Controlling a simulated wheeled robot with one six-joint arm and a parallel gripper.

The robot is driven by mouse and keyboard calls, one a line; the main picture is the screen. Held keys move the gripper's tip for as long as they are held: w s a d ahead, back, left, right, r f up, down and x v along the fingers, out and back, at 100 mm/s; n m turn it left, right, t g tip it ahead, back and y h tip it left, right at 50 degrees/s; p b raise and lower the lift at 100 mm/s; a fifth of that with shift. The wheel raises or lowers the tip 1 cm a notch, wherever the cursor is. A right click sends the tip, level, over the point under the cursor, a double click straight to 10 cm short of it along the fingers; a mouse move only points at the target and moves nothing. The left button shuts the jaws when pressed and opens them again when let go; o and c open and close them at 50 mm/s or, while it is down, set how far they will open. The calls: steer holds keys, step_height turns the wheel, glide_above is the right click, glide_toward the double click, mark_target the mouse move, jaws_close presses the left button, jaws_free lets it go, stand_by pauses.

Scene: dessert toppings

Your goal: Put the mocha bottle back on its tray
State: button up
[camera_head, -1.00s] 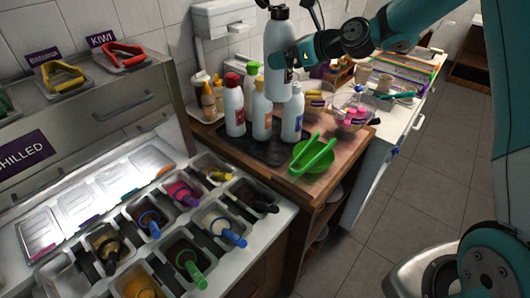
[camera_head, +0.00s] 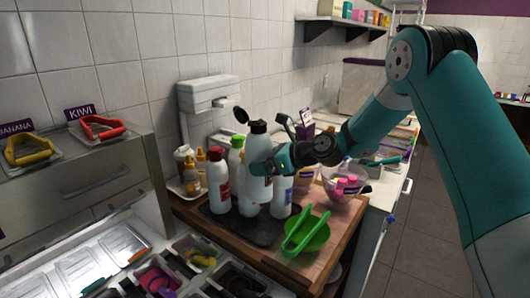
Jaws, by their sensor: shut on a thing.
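A green bowl with green tongs (camera_head: 306,234) sits right of the tray on the wooden counter. A clear bowl of pink items (camera_head: 345,186) is behind it. Small sauce bottles (camera_head: 191,176) stand at left. Topping bins and a metal cabinet (camera_head: 95,185) are at front left.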

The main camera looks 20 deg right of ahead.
step_height(320, 180, down, 14)
steer(key=p, duration=0.3)
steer(key=shift+f, duration=0.2)
